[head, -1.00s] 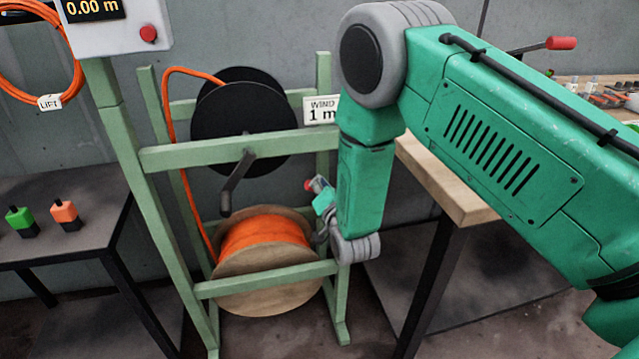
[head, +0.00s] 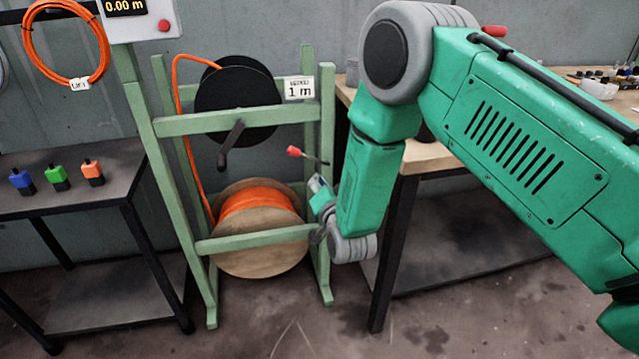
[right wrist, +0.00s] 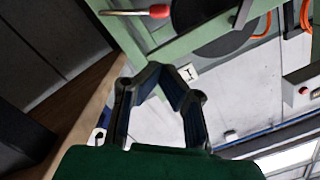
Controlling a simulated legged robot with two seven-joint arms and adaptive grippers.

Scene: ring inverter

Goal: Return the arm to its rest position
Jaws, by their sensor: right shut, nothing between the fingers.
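My right arm reaches in from the right in the head view, bent down at its elbow. My right gripper (head: 319,190) is at its end, beside the right post of the green reel stand, small and partly hidden by the forearm. The right wrist view shows its two dark fingers (right wrist: 155,70) shut with nothing between them. Whether the gripper touches the stand I cannot tell. My left arm and gripper are not in view.
The green stand (head: 215,122) holds a black drum (head: 240,88) with a crank and an orange cable reel (head: 258,205). A red-handled lever (head: 293,151) is close to my gripper. A wooden bench (head: 432,158) stands right; a dark table (head: 65,220) with coloured blocks stands left.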

